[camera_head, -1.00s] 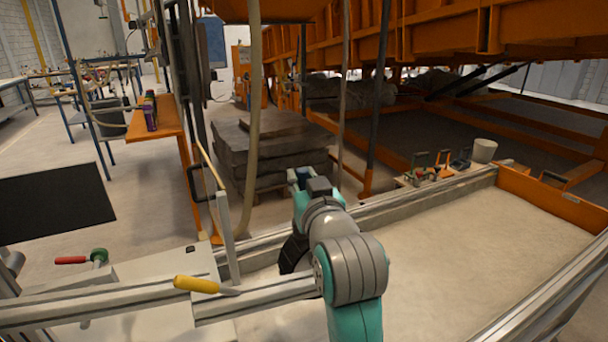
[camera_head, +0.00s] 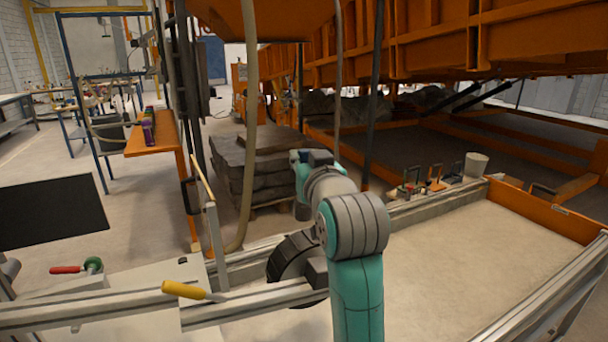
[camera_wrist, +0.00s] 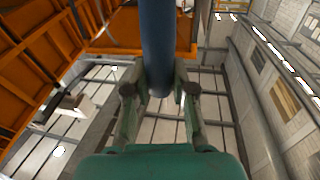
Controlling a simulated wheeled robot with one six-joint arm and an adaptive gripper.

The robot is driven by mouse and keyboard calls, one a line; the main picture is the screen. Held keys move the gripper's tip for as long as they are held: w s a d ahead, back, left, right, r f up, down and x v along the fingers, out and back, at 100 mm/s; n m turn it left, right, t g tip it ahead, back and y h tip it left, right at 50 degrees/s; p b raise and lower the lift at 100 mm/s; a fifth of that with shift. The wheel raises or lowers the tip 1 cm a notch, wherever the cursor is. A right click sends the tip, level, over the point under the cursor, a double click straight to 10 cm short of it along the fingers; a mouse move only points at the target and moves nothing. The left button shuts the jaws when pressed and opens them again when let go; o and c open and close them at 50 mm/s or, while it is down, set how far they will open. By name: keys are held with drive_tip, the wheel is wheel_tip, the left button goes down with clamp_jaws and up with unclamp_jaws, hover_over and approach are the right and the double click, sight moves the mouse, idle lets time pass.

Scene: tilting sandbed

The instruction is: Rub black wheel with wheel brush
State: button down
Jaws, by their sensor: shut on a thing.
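The black wheel (camera_head: 292,257) stands upright at the grey rail in the middle of the head view, partly hidden by my arm. My gripper (camera_wrist: 160,92) shows in the wrist view with its two teal-grey fingers closed on a dark blue rod (camera_wrist: 158,40), which I take for the wheel brush. The rod runs up out of the picture, and no bristles show. In the head view my gripper is mostly hidden at the far end of my arm, above and beyond the wheel. I see no contact between brush and wheel.
A yellow-handled trowel (camera_head: 192,291) lies on the near rail, and a red-handled green tool (camera_head: 78,267) lies left of it. The sandbed (camera_head: 478,245) is right of my arm. Stacked grey slabs (camera_head: 258,165) stand beyond.

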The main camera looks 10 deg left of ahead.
drive_tip(key=shift+r, duration=1.3)
